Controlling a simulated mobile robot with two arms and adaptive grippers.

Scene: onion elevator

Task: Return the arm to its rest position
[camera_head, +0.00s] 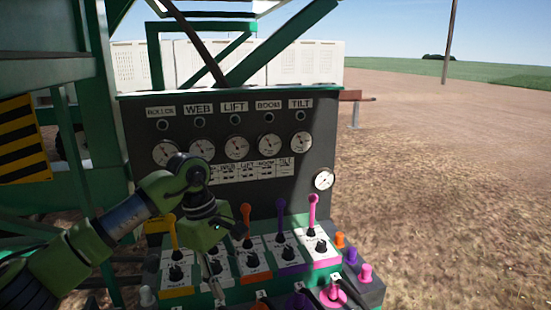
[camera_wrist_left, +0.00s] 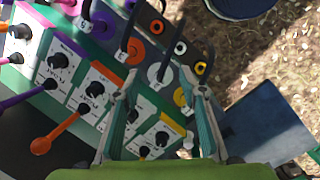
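My left gripper (camera_head: 214,283) hangs fingers-down in front of the lever console (camera_head: 261,283) in the head view. In the left wrist view the left gripper (camera_wrist_left: 160,95) has its two fingers apart, with nothing held between them. A yellow lever (camera_head: 173,234) stands left of the gripper. An orange lever (camera_head: 246,222), a purple lever (camera_head: 281,217) and a pink lever (camera_head: 312,210) stand to its right. The gripper and forearm hide part of the console. I cannot tell whether the fingers touch it. My right gripper is in neither view.
An upright dark gauge panel (camera_head: 232,150) stands behind the levers. Green machine framing (camera_head: 62,72) and a yellow-black striped plate (camera_head: 22,142) are close to my left arm. Coloured knobs (camera_head: 364,273) line the console's right side. Open dirt ground (camera_head: 450,190) lies to the right.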

